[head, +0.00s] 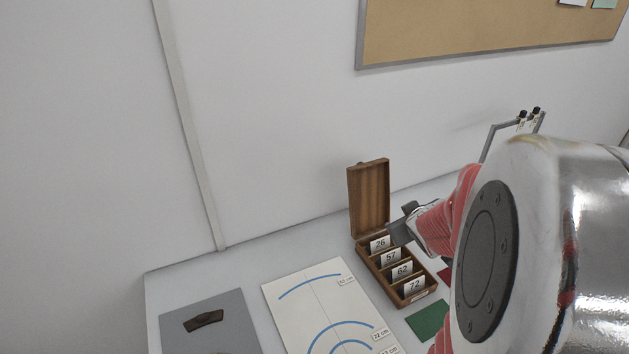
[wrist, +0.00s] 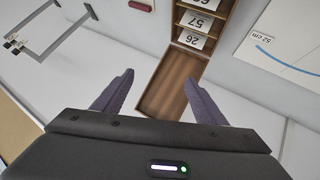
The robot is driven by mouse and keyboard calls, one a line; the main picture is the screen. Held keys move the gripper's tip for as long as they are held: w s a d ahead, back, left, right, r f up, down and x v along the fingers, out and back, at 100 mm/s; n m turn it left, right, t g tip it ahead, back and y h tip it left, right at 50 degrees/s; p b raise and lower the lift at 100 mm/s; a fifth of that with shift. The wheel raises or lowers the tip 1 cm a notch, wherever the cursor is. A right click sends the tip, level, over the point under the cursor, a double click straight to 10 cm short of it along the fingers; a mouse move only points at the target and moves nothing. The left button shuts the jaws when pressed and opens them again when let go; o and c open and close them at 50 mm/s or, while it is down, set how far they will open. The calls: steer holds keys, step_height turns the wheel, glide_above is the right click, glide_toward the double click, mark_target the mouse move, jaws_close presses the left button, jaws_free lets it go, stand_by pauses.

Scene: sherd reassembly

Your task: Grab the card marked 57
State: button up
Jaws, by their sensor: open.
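The card marked 57 (head: 391,257) stands in the second compartment from the back of an open wooden box (head: 421,298). In the head view, cards 26 (head: 380,242), 62 (head: 402,271) and 72 (head: 414,286) stand in the other compartments. The card marked 57 also shows upside down in the wrist view (wrist: 196,22). My gripper (head: 398,222) is beside the box near its raised lid (head: 369,199). In the wrist view my gripper (wrist: 157,84) is open and empty, its fingers apart over the lid. My arm hides part of the table on the right.
A white sheet with blue arcs (head: 290,318) lies left of the box. A dark sherd (head: 204,320) rests on a grey mat (head: 240,335). A metal frame (head: 490,140) stands at the back right.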

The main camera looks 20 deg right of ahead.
steer(key=s+d+f+t+y, duration=0.1)
steer(key=s+f, duration=0.1)
steer(key=f, duration=0.2)
steer(key=s+d+f+t+y, duration=0.1)
steer(key=s+d+f, duration=0.1)
steer(key=f, duration=0.2)
steer(key=s+d+f+t+y, duration=0.1)
steer(key=s+f, duration=0.1)
steer(key=f, duration=0.2)
steer(key=shift+s+d+f+n+y, duration=0.15)
steer(key=shift+d+f+n+y, duration=0.15)
steer(key=shift+f+n, duration=0.1)
steer(key=s+a+t, duration=0.1)
steer(key=s+f+t+y, duration=0.1)
steer(key=s, duration=0.1)
steer(key=shift+a+f+m, duration=0.15)
steer(key=shift+a+m, duration=0.15)
steer(key=shift+a, duration=0.05)
steer(key=shift+s+a+t+y, duration=0.3)
steer(key=shift+y, duration=0.1)
glide_toward(389, 257)
steer(key=shift+w+d, duration=0.15)
steer(key=shift+w, duration=0.65)
steer(key=shift+w+d, duration=0.15)
steer(key=shift+w, duration=0.65)
